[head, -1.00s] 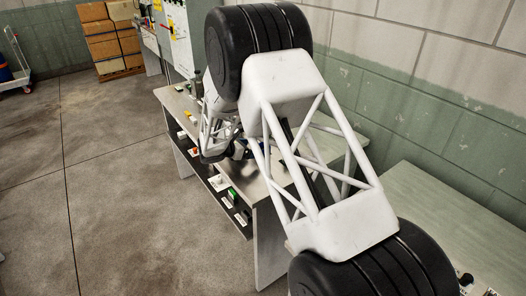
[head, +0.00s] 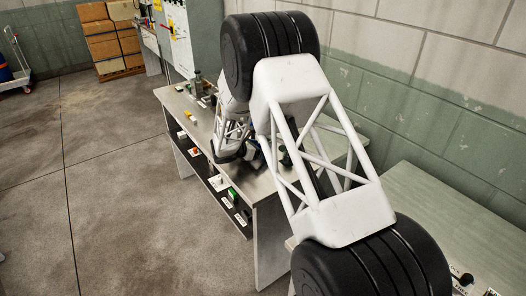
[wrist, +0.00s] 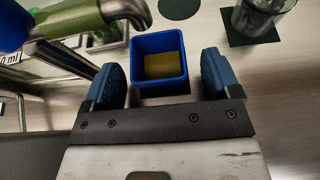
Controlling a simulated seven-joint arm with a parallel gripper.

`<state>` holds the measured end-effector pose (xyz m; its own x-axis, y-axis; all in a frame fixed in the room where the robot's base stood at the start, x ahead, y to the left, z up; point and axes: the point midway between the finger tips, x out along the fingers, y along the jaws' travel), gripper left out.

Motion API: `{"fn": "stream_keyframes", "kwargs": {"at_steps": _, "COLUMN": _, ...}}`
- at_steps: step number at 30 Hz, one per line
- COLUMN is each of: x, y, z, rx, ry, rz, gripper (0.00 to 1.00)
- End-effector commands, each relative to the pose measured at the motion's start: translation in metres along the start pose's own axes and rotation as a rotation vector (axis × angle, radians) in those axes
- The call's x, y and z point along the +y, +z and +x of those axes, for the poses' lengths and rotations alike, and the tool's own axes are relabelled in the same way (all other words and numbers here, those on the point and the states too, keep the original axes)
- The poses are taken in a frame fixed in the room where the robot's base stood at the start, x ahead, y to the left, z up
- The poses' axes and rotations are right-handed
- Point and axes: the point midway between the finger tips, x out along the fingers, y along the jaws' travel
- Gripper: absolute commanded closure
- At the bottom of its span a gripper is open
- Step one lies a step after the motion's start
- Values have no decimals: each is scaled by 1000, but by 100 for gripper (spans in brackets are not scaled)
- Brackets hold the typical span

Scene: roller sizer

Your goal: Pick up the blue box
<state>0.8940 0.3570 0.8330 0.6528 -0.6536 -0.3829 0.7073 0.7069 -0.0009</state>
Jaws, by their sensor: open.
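The blue box (wrist: 160,88) is a small open-topped square container with a dull yellow inside, upright in the wrist view. My gripper (wrist: 162,62) is open, with one blue ridged finger to the left of the box and the other to its right. Narrow gaps show between the fingers and the box walls. In the head view my own arm covers most of the area around the gripper, and I cannot make out the box there.
A green cylinder with a metal elbow (wrist: 95,20) lies close to the left finger. A glass or metal cup (wrist: 258,15) stands on a dark green mat at upper right. The bench (head: 178,100) has small items on it; a shelf (head: 240,212) runs below its front edge.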

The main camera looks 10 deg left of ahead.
Motion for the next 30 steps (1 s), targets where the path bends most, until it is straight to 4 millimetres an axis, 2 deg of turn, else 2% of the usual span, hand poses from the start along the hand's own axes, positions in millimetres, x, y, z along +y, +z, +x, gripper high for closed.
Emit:
{"fn": "stream_keyframes", "kwargs": {"at_steps": 18, "x": 0, "y": 0, "z": 2, "rx": 0, "ry": 0, "rz": 1, "gripper": 17}}
{"fn": "stream_keyframes", "kwargs": {"at_steps": 27, "x": 0, "y": 0, "z": 2, "rx": 0, "ry": 0, "rz": 1, "gripper": 63}}
{"fn": "stream_keyframes", "kwargs": {"at_steps": 30, "x": 0, "y": 0, "z": 2, "rx": 0, "ry": 0, "rz": 1, "gripper": 74}}
